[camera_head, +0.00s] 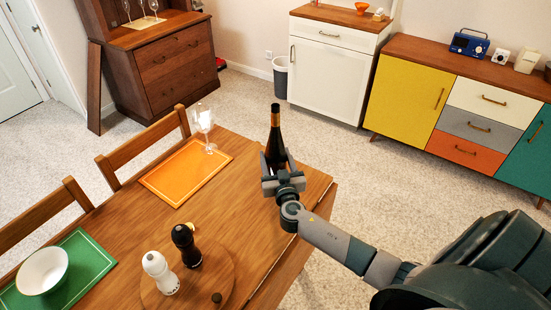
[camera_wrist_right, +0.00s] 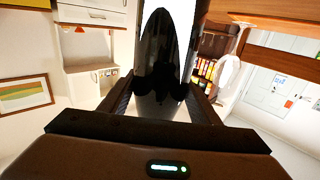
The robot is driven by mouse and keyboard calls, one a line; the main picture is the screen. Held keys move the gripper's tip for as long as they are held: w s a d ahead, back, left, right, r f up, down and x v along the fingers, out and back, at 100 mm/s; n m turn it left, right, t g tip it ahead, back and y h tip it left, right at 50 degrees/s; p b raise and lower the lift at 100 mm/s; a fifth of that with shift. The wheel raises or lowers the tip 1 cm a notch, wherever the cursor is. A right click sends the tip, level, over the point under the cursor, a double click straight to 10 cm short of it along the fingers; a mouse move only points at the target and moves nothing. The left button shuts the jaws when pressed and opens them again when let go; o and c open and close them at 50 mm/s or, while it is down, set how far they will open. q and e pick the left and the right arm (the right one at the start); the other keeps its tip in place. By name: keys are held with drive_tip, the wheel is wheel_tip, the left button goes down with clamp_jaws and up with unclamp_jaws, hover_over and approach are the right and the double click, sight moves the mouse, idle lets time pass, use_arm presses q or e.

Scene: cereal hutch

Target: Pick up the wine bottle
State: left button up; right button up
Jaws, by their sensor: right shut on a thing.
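The dark wine bottle (camera_head: 275,138) stands upright by the far right corner of the wooden table (camera_head: 228,205) in the head view. My right gripper (camera_head: 281,170) is around its lower body and shut on it. In the right wrist view the bottle (camera_wrist_right: 165,65) fills the space between the fingers of the right gripper (camera_wrist_right: 158,100). The bottle's base is hidden behind the gripper, so I cannot tell whether it touches the table. My left gripper is not in view.
A wine glass (camera_head: 204,127) stands on an orange placemat (camera_head: 165,177) left of the bottle. A white mill (camera_head: 160,272) and a black mill (camera_head: 186,245) stand on a round board. A bowl (camera_head: 42,270) is at far left. Chairs (camera_head: 145,147) line the table's left side.

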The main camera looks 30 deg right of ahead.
sight(276, 147)
drive_tip(key=shift+r, duration=0.35)
drive_tip(key=shift+d+r+b, duration=0.1)
drive_tip(key=shift+r+b, duration=0.3)
drive_tip(key=shift+r, duration=1.4)
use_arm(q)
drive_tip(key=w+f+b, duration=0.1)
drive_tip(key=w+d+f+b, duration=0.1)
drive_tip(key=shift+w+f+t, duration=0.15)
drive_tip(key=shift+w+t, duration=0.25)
use_arm(e)
drive_tip(key=s+d+r, duration=0.6)
drive_tip(key=s+d, duration=0.1)
drive_tip(key=s, duration=0.1)
drive_tip(key=shift+s+d+r, duration=0.2)
drive_tip(key=shift+d+r, duration=0.05)
drive_tip(key=shift+r, duration=0.1)
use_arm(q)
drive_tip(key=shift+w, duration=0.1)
use_arm(e)
drive_tip(key=shift+s+d, duration=0.1)
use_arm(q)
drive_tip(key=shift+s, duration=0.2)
